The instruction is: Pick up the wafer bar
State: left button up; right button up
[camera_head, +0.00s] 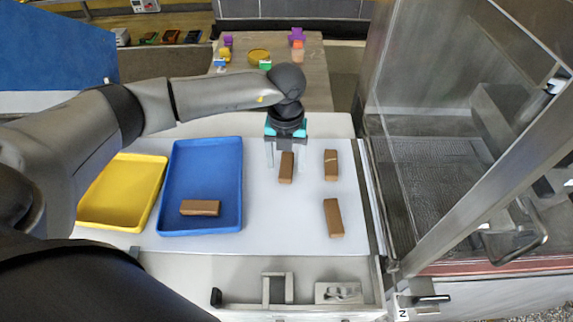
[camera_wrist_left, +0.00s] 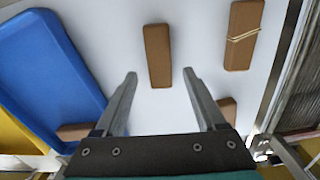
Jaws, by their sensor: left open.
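Several brown bars are in view, and I cannot tell by name which is the wafer bar. One plain bar (camera_head: 286,167) lies on the white surface under my left gripper (camera_head: 284,168); it also shows in the left wrist view (camera_wrist_left: 158,55). The open fingers (camera_wrist_left: 160,74) are on either side of its near end in that view, apart from it. A bar with pale lines across it (camera_head: 331,164) lies to the right, also in the wrist view (camera_wrist_left: 243,36). Another plain bar (camera_head: 333,217) lies nearer. One more bar (camera_head: 200,208) lies in the blue tray (camera_head: 207,150). My right gripper is not in view.
A yellow tray (camera_head: 148,165) is left of the blue tray. A clear-walled machine with a mesh bed (camera_head: 430,165) stands at the right. A table (camera_head: 318,85) with small coloured items is behind. The white surface (camera_head: 270,225) is bare at its near middle.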

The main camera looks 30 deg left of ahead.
pick_arm(q)
notch_tip(320, 180, down, 2)
jog(key=shift+f, duration=0.1)
jog(key=c, duration=1.1)
